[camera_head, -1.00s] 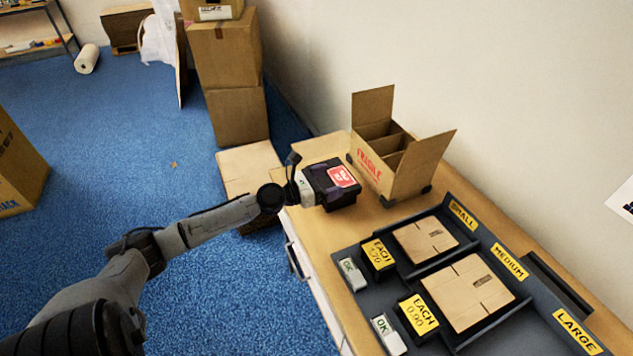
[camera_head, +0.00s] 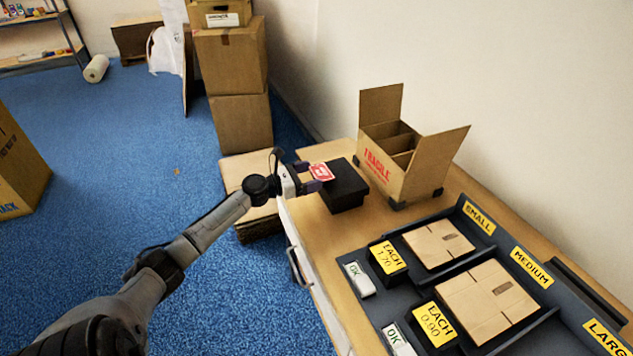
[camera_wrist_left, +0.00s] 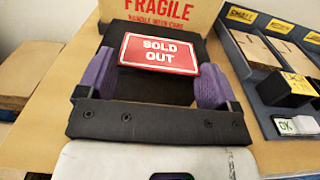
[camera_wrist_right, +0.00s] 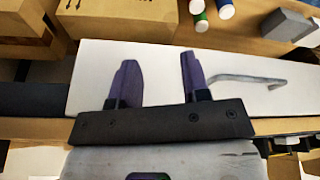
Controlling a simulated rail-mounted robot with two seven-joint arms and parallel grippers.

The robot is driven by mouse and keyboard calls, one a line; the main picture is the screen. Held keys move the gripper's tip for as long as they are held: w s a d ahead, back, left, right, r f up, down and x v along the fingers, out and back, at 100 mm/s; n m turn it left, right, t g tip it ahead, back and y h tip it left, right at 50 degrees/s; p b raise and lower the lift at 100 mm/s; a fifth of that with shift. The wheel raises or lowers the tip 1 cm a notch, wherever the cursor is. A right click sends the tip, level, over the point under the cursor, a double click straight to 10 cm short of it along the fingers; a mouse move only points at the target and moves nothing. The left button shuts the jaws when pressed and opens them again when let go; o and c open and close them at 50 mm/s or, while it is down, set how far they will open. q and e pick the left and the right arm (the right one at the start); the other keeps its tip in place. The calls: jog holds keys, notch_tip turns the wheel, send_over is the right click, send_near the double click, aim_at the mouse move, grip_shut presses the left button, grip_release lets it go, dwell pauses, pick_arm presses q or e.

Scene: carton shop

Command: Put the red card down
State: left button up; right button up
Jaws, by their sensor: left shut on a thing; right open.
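The red card (camera_head: 321,172) has a white border and reads "SOLD OUT" in the left wrist view (camera_wrist_left: 159,53). My left gripper (camera_head: 312,178) is shut on it, with purple fingers at its two sides. The card is beside the near left edge of a black block (camera_head: 344,188) on the table; in the left wrist view the block (camera_wrist_left: 150,89) lies behind and below it. I cannot tell whether card and block touch. My right gripper (camera_wrist_right: 157,62) is open and empty in the right wrist view, over a white panel with a handle.
An open divided carton (camera_head: 392,171) marked FRAGILE stands just behind the block. A dark tray (camera_head: 388,236) with flat cartons, yellow price signs and OK blocks fills the table's right part. Bare wood (camera_head: 322,234) lies in front of the block. Stacked boxes (camera_head: 241,122) stand beyond the table.

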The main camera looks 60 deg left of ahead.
pick_arm(q)
jog(key=shift+d+f, duration=0.2)
jog(key=shift+f, duration=1.05)
jog(key=shift+f, duration=0.2)
